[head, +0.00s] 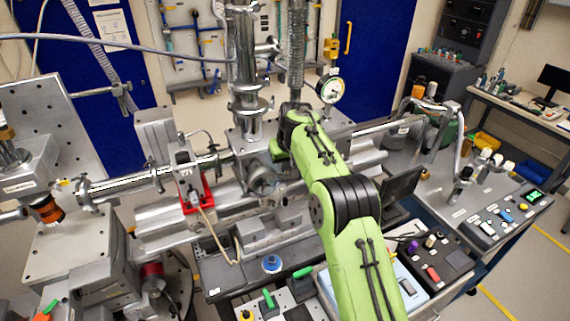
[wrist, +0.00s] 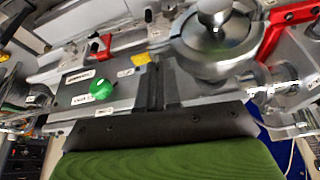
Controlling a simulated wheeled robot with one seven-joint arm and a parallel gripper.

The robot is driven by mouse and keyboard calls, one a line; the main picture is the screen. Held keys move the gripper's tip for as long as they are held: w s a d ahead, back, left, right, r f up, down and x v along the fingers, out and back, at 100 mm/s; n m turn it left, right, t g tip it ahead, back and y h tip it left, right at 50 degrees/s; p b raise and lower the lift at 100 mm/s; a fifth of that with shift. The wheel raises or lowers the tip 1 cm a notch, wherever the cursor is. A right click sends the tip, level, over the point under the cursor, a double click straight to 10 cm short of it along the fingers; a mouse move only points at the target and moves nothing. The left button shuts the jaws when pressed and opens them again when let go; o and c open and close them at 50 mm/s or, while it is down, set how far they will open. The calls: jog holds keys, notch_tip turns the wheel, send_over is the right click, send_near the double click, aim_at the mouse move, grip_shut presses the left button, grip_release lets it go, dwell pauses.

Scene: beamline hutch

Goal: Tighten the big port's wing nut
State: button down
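I cannot make out the wing nut in either view. A round metal flange (head: 263,180) on the central steel chamber may be the big port. In the wrist view a round metal fitting (wrist: 215,45) with a ball-like top lies at upper right, blurred; I cannot tell if it is the same part. My green arm reaches to the chamber in the head view and hides my gripper there. In the wrist view my gripper (wrist: 161,85) seems to show as two dark bars above a black plate. Their opening is unclear, and nothing is clearly held.
A red bracket (head: 196,194) stands left of the chamber, and a pressure gauge (head: 330,90) at its upper right. A control panel (head: 497,217) lies on the right bench. A green knob (wrist: 101,88) is on a labelled plate.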

jog(key=shift+a+m+h, duration=0.2)
jog(key=shift+m+h, duration=0.5)
jog(key=shift+m, duration=1.1)
jog(key=shift+a+m+h, duration=0.15)
jog(key=shift+m+h, duration=0.55)
jog(key=shift+m, duration=1.1)
jog(key=c, duration=1.6)
grip_release()
